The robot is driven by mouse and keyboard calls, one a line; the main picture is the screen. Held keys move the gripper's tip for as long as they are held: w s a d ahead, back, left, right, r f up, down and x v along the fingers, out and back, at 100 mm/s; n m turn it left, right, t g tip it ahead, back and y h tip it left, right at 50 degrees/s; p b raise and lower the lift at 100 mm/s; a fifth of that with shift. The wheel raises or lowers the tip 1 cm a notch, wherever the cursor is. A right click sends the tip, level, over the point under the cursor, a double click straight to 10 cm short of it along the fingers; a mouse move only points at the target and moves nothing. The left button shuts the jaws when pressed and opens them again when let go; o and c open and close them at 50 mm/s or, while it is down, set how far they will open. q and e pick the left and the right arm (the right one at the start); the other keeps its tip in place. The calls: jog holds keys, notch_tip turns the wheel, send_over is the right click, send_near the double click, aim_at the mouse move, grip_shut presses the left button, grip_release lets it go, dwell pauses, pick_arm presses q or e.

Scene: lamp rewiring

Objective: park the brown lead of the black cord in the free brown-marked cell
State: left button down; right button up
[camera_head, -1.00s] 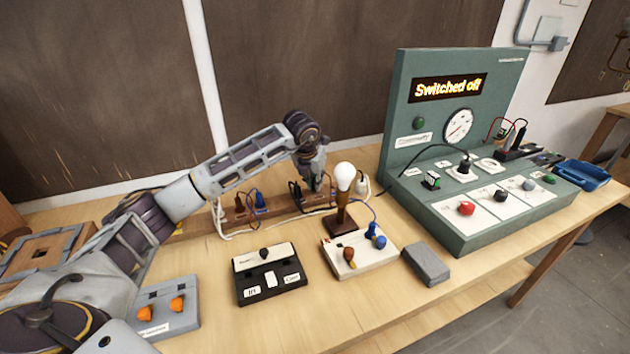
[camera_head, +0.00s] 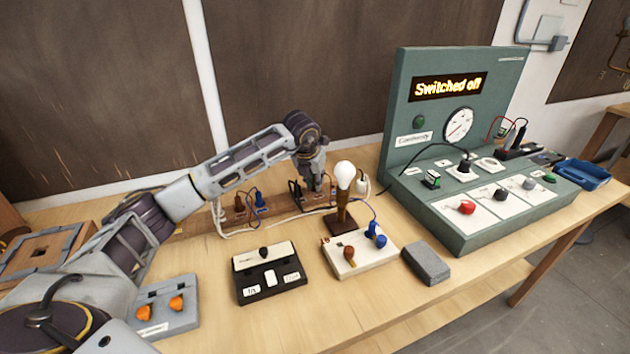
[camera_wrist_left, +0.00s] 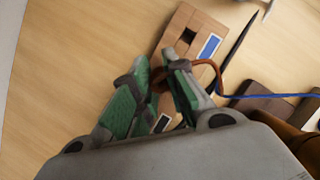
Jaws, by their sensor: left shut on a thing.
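My left gripper (camera_head: 316,184) is at the wooden holder strip (camera_head: 284,206) behind the lamp in the head view. In the left wrist view the green-padded fingers (camera_wrist_left: 157,88) are shut on the brown lead (camera_wrist_left: 158,78), mostly hidden between them. Its brown wire (camera_wrist_left: 213,68) loops out to the right. The wooden holder (camera_wrist_left: 187,17) lies under and beyond the fingers, with an empty dark cell (camera_wrist_left: 188,37) beside a blue mark (camera_wrist_left: 209,47). The fingers hide the cell below them, so I cannot tell whether the lead is inside. My right gripper is not in view.
A brown plug (camera_head: 239,204) and a blue plug (camera_head: 259,201) stand in the strip's left part. The bulb (camera_head: 345,172) stands close right of my gripper. A black switch box (camera_head: 270,276) and the green test panel (camera_head: 470,195) are nearby.

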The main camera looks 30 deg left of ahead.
pick_arm(q)
jog(key=shift+f, duration=0.3)
dwell(0.5)
jog(key=c, duration=1.3)
grip_release()
jog(key=shift+c, duration=0.2)
jog(key=shift+r, duration=0.1)
jog(key=v, duration=1.1)
jog(key=shift+s+r, duration=0.15)
jog(key=shift+r, duration=0.25)
jog(key=shift+r, duration=0.1)
notch_tip(320, 180, up, 9)
jog(key=p, duration=0.8)
jog(key=shift+p, duration=0.4)
jog(key=shift+r+p, duration=0.4)
jog(key=shift+p, duration=0.1)
